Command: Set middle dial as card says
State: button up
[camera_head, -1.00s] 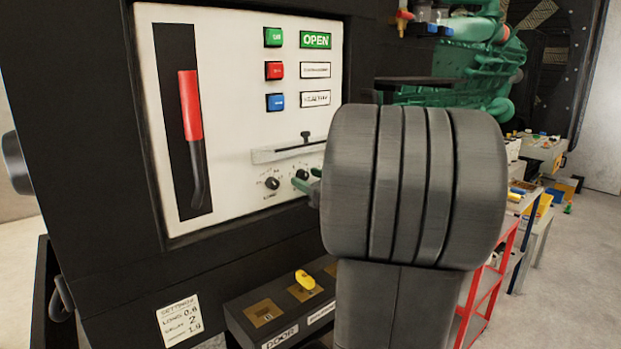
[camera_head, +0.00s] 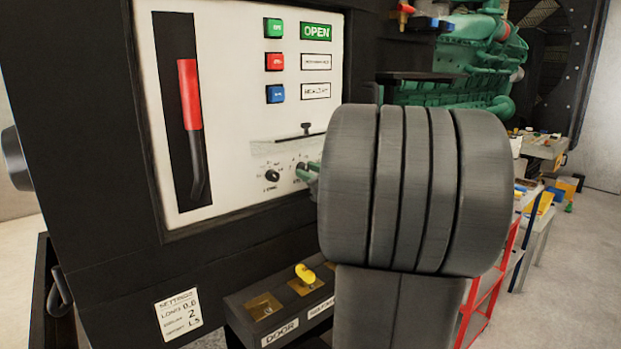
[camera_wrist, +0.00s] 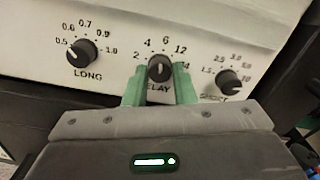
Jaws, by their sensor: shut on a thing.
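The middle dial (camera_wrist: 159,68), labelled DELAY, is a black knob with a scale showing 2, 4, 6 and 12. Its light mark seems to point about straight up, between 4 and 6. My gripper (camera_wrist: 159,82) has its two green fingers shut on this knob, one on each side; the fingers partly cover the label. The settings card (camera_head: 178,314) at the lower left reads LONG 0.8, a middle line with 2, and a last line that looks like 1.5.
The LONG dial (camera_wrist: 82,53) is left of the middle dial and the SHORT dial (camera_wrist: 229,82) is right, both close to the fingers.

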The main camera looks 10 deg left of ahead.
jog(key=shift+n+b, duration=7.2)
jog(key=shift+b, duration=0.6)
jog(key=o, duration=1)
jog(key=shift+d, duration=0.1)
jog(key=v, duration=1.3)
jog(key=shift+s+d, duration=0.25)
jog(key=shift+w+a, duration=0.1)
jog(key=shift+a, duration=0.05)
